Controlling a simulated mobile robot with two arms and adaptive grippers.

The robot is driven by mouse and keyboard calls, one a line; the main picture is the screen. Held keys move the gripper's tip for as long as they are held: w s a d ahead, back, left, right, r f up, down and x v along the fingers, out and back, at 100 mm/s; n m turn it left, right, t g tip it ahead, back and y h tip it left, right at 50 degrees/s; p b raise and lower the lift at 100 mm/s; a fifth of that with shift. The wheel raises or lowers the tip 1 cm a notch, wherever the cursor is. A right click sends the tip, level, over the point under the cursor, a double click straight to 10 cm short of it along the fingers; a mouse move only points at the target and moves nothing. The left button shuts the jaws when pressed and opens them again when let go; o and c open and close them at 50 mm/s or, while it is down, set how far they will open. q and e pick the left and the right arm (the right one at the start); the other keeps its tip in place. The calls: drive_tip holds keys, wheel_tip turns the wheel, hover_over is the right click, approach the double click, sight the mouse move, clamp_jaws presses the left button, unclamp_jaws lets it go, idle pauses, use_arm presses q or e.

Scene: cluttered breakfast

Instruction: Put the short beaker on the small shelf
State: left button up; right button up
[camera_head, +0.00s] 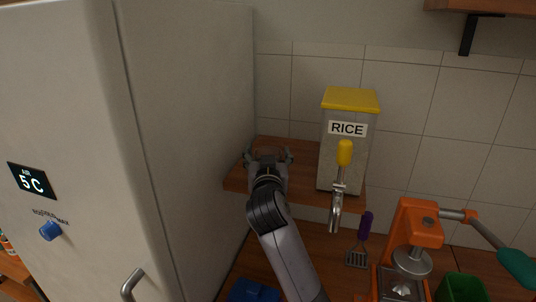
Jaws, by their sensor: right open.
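The small wooden shelf (306,178) is fixed low on the tiled wall, beside the tall white fridge. My right gripper (268,157) is over the left part of this shelf, its fingers spread apart and pointing toward the wall. A faint, see-through shape shows between the fingers; it may be the short beaker, but it is too small and dim to be sure. The gripper's wrist hides part of the shelf's front edge. My left gripper is not in view.
A rice dispenser (347,106) with a yellow lid stands on the shelf's right part. The fridge (190,100) closes off the left. Below are a purple-handled spatula (360,240), an orange press (419,224), a green container (462,288) and a blue object (254,290).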

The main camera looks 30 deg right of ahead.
drive_tip(key=shift+r, duration=0.2)
drive_tip(key=b+v, duration=0.3)
drive_tip(key=v, duration=0.9)
drive_tip(key=shift+o, duration=0.2)
drive_tip(key=shift+f, duration=0.1)
drive_tip(key=o, duration=0.6)
drive_tip(key=shift+s, duration=0.1)
